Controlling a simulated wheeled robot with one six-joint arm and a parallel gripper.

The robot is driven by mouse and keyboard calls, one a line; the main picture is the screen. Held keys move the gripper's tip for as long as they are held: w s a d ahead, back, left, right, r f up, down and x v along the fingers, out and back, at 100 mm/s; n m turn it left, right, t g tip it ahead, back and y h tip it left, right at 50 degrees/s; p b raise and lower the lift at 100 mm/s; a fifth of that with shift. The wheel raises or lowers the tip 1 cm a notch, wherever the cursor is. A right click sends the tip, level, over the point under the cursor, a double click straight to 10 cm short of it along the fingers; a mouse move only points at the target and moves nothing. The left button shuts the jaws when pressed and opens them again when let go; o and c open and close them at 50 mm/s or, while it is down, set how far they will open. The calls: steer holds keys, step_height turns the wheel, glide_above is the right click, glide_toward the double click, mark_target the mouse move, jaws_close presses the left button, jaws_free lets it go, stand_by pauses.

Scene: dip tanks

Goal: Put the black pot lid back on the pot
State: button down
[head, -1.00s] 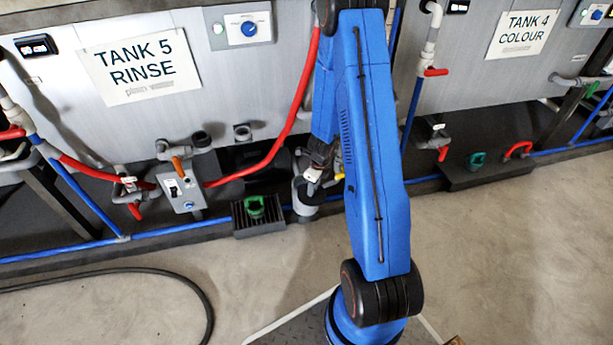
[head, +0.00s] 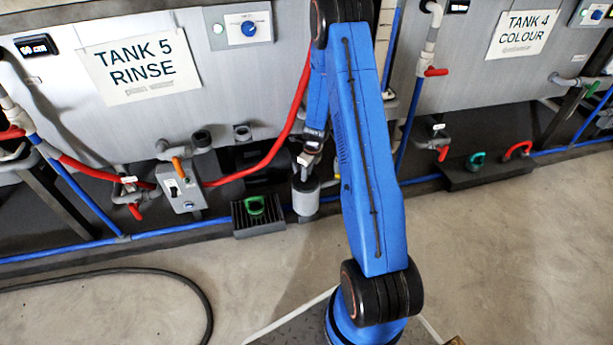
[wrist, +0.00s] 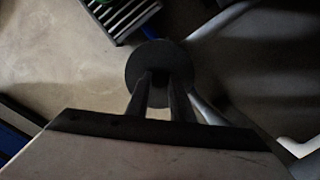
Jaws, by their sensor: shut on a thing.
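The pot (head: 306,202) is a grey upright cylinder on the dark ledge at the foot of the tank wall. The black lid (head: 303,185) shows as a dark disc at the pot's top, under my gripper (head: 307,163). In the wrist view the lid (wrist: 150,58) is a round black disc at the tips of my gripper (wrist: 160,82), whose two fingers are shut on its middle. The lid hides the pot there. I cannot tell whether the lid touches the rim all round.
A black grate (head: 258,226) with a green handle (head: 255,205) lies just left of the pot. A grey valve box (head: 181,190) and a red hose (head: 262,160) are further left. Bare concrete floor (head: 265,275) is free in front.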

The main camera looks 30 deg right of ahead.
mark_target(309, 181)
steer(key=shift+f, duration=0.65)
steer(key=c, duration=1.6)
jaws_free()
steer(key=shift+f, duration=0.1)
steer(key=shift+o, duration=0.2)
step_height(309, 181, up, 8)
steer(key=s, duration=0.1)
steer(key=shift+d+f, duration=0.15)
steer(key=shift+d, duration=0.15)
